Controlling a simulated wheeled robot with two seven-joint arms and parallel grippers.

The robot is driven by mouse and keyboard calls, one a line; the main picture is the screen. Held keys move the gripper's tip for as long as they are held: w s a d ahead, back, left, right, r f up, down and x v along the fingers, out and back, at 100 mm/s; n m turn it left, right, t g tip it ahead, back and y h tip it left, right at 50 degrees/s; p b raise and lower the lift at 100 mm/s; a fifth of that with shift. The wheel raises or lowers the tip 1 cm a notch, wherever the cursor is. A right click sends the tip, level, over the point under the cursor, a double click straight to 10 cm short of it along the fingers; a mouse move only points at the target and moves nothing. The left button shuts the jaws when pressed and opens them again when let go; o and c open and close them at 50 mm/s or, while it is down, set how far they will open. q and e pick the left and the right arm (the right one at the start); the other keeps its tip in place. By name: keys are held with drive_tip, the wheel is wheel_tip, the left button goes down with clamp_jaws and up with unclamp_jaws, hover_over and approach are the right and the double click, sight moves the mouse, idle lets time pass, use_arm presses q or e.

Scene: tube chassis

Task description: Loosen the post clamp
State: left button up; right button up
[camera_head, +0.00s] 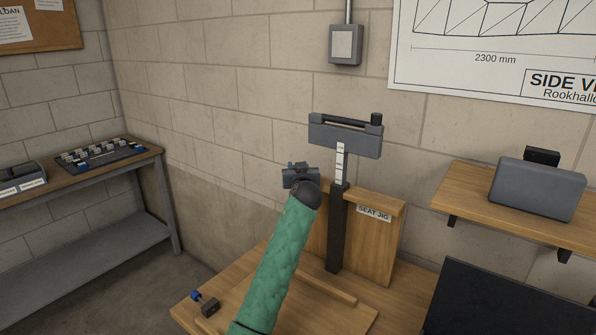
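The seat jig stands on the wooden bench, with a dark upright post (337,235) in front of a wooden board (384,235) labelled "SEAT JIG". A light inner tube with scale marks (341,162) rises from the post and carries a grey bar-shaped head (345,138). The clamp area (340,187) is around the top of the dark post; its details are too small to tell. My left gripper (298,168), on the green-sleeved arm, is just left of the clamp area. Its fingers are too small and covered to judge. My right gripper is not in view.
A small dark block with a blue knob (205,303) lies at the bench's left edge. A shelf with a grey box (537,188) is at the right, above a dark panel (500,300). A side table (150,155) with a parts tray stands at the far left.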

use_arm(q)
drive_tip(key=shift+r, duration=0.15)
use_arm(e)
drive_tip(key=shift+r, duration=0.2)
use_arm(q)
drive_tip(key=o, duration=1)
drive_tip(key=shift+w, duration=0.1)
drive_tip(key=shift+s, duration=0.25)
drive_tip(key=s, duration=0.5)
drive_tip(key=s+d, duration=0.1)
drive_tip(key=s, duration=0.1)
drive_tip(key=shift+s+p, duration=0.15)
drive_tip(key=shift+p, duration=0.2)
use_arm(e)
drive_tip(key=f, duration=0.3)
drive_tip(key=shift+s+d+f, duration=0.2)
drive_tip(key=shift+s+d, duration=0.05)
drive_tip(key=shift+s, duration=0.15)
